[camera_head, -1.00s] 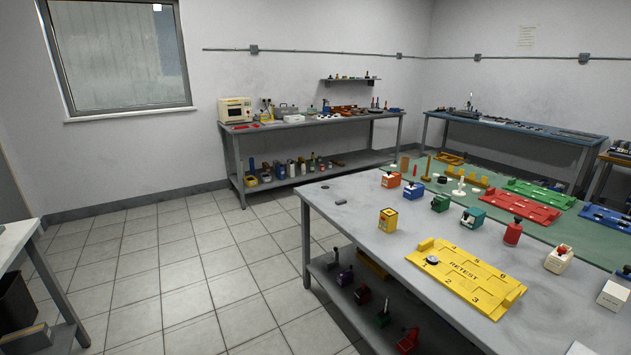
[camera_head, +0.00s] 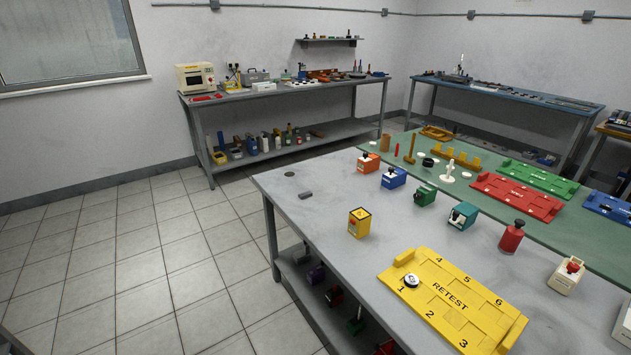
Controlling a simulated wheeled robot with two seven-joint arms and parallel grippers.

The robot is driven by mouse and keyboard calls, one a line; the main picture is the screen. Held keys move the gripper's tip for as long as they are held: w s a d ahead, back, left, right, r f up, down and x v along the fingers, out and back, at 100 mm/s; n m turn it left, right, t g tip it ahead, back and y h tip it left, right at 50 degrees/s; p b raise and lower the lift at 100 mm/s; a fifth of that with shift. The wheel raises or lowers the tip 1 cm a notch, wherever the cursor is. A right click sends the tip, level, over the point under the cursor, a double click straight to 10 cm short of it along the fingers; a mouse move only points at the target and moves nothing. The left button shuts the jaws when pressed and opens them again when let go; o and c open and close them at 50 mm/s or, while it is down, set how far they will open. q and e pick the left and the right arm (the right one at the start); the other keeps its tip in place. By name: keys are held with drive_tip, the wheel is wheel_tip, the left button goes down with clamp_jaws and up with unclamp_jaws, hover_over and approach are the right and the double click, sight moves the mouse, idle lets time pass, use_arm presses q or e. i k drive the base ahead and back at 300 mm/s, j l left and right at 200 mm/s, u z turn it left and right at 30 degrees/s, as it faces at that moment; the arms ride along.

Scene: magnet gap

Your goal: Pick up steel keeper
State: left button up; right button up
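A small flat grey bar (camera_head: 305,195), which looks like the steel keeper, lies on the grey table (camera_head: 340,290) near its left corner. A dark round disc (camera_head: 289,173) lies just behind it. The bar lies flat and apart from the disc. Neither of my grippers is in view.
A yellow RETEST tray (camera_head: 455,325) holds a round piece at its slot 1. A yellow block (camera_head: 359,222) and several coloured blocks stand on the table. A green mat (camera_head: 590,235) carries red, green and blue trays. The tabletop around the bar is clear. Tiled floor lies open at left.

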sight(306, 195)
drive_tip(key=i+l, duration=0.1)
drive_tip(key=i+j+z, duration=0.1)
drive_tip(key=z, duration=0.35)
drive_tip(key=i+j+z, duration=0.1)
drive_tip(key=j+z, duration=0.4)
drive_tip(key=z, duration=0.35)
